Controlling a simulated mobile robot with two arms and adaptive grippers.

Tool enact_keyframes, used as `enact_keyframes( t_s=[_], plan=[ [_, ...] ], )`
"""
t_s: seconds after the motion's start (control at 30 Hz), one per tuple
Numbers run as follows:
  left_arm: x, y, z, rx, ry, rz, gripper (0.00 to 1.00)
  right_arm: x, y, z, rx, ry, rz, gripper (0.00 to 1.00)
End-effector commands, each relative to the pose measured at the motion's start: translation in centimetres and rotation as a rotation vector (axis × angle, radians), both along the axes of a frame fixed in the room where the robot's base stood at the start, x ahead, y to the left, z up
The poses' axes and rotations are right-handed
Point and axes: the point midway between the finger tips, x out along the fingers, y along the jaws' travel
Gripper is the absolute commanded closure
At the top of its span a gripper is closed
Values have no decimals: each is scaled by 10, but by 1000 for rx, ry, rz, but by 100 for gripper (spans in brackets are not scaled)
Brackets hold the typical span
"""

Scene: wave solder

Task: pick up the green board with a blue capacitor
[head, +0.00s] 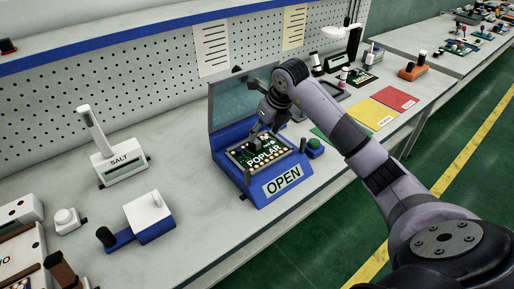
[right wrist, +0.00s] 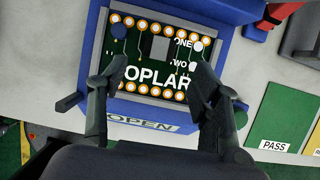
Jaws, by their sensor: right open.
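The green board (head: 264,158), lettered POPLAR, lies in a blue fixture (head: 247,189) with its lid raised and an OPEN label on its front. In the right wrist view the board (right wrist: 146,54) shows gold round pads along its edges, a dark chip, and a round blue capacitor (right wrist: 119,32) at its upper left. My right gripper (head: 257,139) is over the board in the head view. In the right wrist view this gripper (right wrist: 155,68) is open, its fingers apart over the board's lower part. I cannot tell whether they touch it. My left gripper is not in view.
A green button (head: 314,144) stands right of the fixture. Green, yellow (head: 370,114) and red (head: 395,98) mats lie farther right. A SALT-labelled device (head: 120,163) and a blue-and-white device (head: 150,216) stand left. A pegboard wall (head: 150,85) is behind.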

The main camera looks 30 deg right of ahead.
Motion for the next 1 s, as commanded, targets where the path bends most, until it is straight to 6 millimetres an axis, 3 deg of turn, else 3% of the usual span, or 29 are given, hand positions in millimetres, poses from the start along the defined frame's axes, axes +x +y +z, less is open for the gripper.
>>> enact_keyframes(
  t_s=[0.27,0.6,0.87,1.0],
  plan=[
    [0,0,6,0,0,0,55,7,2,-20,3,1,1,42],
    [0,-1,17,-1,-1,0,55,22,4,-61,1,0,-1,42],
    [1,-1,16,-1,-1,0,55,23,4,-63,0,-2,1,42],
    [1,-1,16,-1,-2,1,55,23,4,-63,0,-2,1,52]
  ],
)
